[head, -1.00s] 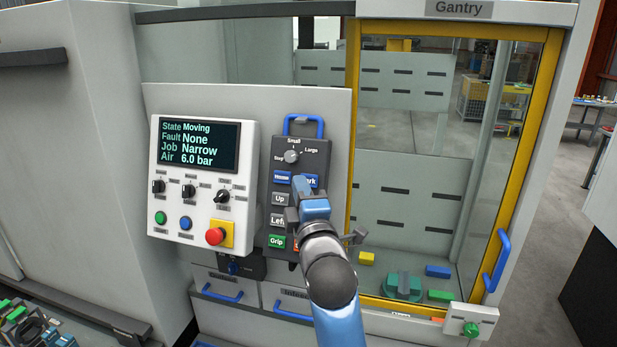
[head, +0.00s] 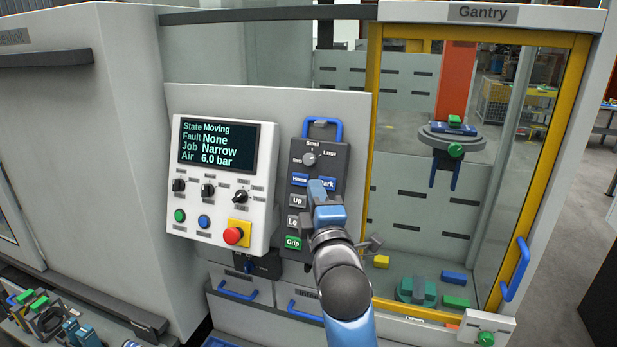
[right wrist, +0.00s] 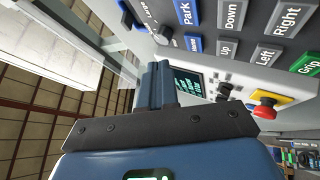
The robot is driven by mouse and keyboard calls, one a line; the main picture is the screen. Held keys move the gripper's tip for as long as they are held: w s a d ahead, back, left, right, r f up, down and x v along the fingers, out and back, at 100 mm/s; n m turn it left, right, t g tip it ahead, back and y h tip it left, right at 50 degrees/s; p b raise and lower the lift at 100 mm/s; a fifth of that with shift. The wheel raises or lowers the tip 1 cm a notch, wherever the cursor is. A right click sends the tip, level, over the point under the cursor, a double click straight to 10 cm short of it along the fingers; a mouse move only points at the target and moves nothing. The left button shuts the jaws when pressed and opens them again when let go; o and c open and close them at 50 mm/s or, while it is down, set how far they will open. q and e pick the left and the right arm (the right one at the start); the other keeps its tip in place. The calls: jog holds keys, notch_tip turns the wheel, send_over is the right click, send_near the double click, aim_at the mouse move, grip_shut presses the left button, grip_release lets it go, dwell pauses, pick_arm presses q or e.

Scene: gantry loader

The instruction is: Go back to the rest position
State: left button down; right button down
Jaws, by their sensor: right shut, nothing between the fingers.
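My right gripper (head: 321,190) is shut and empty in front of the dark pendant (head: 327,153), covering part of its middle. The blue Home (head: 300,180) and Park (head: 327,184) buttons show just above the fingertips. In the right wrist view the shut fingers (right wrist: 154,85) point toward the pendant's face, and the Park button (right wrist: 184,12) lies beyond them; I cannot tell whether they touch it. The control panel screen (head: 216,145) reads State Moving, Fault None, Job Narrow, Air 6.0 bar. My left gripper is not in view.
Behind the yellow-framed window (head: 372,150) hangs a gantry head (head: 452,135) on an orange column (head: 457,80). Below it lie a yellow block (head: 381,262), a blue block (head: 454,278) and green parts. A red emergency stop (head: 233,236) sits left of the pendant. Drawers with blue handles are below.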

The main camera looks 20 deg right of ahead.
notch_tip(320, 180, up, 3)
jog(key=s+a+m+t+y, duration=0.2)
jog(key=m+t, duration=0.1)
jog(key=m, duration=0.1)
jog(key=s+d+f+m+g+b, duration=0.2)
jog(key=s+f+m, duration=0.2)
jog(key=s+f, duration=0.6)
jog(key=s+d+f+m+g+b, duration=0.2)
jog(key=s+f, duration=0.8)
jog(key=f, duration=1)
jog(key=s+d+f+m+g+b, duration=0.2)
jog(key=s+f+m, duration=0.4)
jog(key=s+f, duration=0.4)
notch_tip(320, 180, down, 5)
jog(key=shift+d+f+h+b, duration=0.1)
jog(key=shift+d+h+b, duration=0.1)
jog(key=shift+h+b, duration=0.15)
